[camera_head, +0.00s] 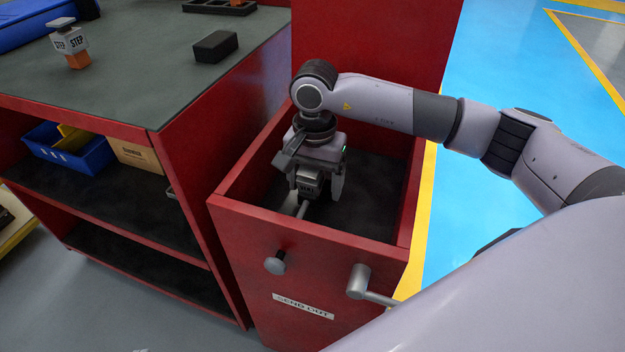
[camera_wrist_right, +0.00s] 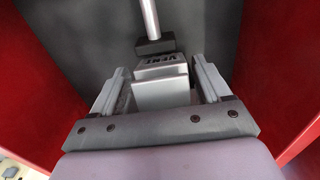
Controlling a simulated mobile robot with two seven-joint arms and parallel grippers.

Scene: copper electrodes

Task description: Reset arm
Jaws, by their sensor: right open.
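My right arm reaches down into an open red bin (camera_head: 400,215) with a dark floor, labelled "SEND OUT" on its front. My right gripper (camera_head: 316,190) points down inside it, and also shows in the wrist view (camera_wrist_right: 160,82). Its fingers are apart. A grey block with dark lettering (camera_head: 307,187) stands between the fingers; in the wrist view the grey block (camera_wrist_right: 162,92) has visible gaps to either side. A dark collar and a metal rod (camera_wrist_right: 150,20) extend from it. My left gripper is not in view.
Left of the bin is a red-sided bench (camera_head: 130,95) with a dark top. A "STEP" block on an orange foot (camera_head: 70,42) and a black block (camera_head: 215,46) stand on it. A blue bin (camera_head: 75,150) sits on its shelf. Knobs (camera_head: 275,263) protrude from the bin front.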

